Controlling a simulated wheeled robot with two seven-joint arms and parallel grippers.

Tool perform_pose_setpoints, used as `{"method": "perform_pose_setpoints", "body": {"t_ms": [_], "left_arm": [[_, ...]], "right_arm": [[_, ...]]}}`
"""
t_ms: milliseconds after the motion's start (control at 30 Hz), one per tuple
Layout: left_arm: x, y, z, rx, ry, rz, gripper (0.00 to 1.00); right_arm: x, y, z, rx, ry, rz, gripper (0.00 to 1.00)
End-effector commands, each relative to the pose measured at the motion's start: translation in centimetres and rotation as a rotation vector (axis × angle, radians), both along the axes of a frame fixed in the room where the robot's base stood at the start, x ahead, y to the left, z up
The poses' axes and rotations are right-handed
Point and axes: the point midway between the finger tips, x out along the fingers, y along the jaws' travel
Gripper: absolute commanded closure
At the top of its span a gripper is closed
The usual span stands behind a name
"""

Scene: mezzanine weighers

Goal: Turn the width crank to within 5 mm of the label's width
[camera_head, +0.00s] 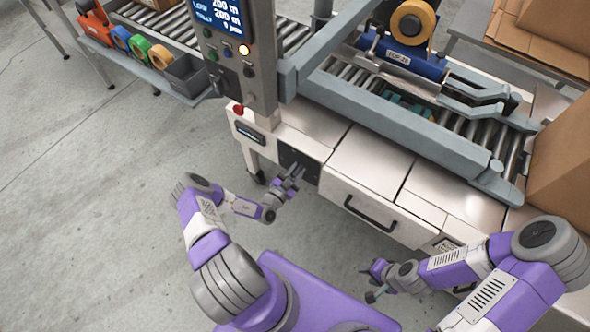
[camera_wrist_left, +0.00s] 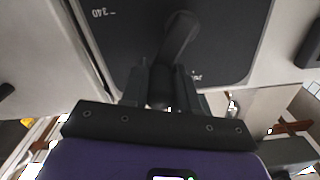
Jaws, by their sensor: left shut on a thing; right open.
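The width crank is a dark arm (camera_wrist_left: 180,35) on a dark dial plate (camera_wrist_left: 230,25) in the left wrist view. The plate carries a "340" mark at its left; another mark low on it is too small to read. In the head view the dark plate (camera_head: 313,172) sits low on the machine's front. My left gripper (camera_head: 292,177) is at this plate, shut on the crank's handle; it also shows in the left wrist view (camera_wrist_left: 165,92). The fingers hide most of the handle. My right gripper (camera_head: 374,281) is open and empty, below the machine's front.
The control panel (camera_head: 218,18) stands above the plate, its screen partly cut off. A drawer handle (camera_head: 370,213) juts from the front. A tape head (camera_head: 405,55) sits over the rollers. Brown cartons (camera_head: 565,150) stand at right. The floor at left is clear.

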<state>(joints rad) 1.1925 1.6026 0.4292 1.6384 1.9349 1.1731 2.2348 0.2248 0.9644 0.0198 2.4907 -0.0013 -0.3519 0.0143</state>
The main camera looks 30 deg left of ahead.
Motion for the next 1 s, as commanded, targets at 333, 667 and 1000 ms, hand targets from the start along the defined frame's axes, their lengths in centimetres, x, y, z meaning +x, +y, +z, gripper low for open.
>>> {"method": "perform_pose_setpoints", "body": {"t_ms": [333, 667, 1000], "left_arm": [[-0.4, -1.8, -1.6, 0.316, -0.012, -0.012, 1.0], [-0.4, -2.5, -3.0, 0.63, -0.038, -0.011, 1.0], [-0.5, -2.7, -4.6, 0.94, -0.062, -0.011, 1.0]], "right_arm": [[0.0, 0.0, -0.2, 0.0, 0.0, 0.0, 0.57], [0.0, 0.0, -0.5, 0.0, 0.0, 0.0, 0.57], [0.0, 0.0, -0.8, 0.0, 0.0, 0.0, 0.57]]}}
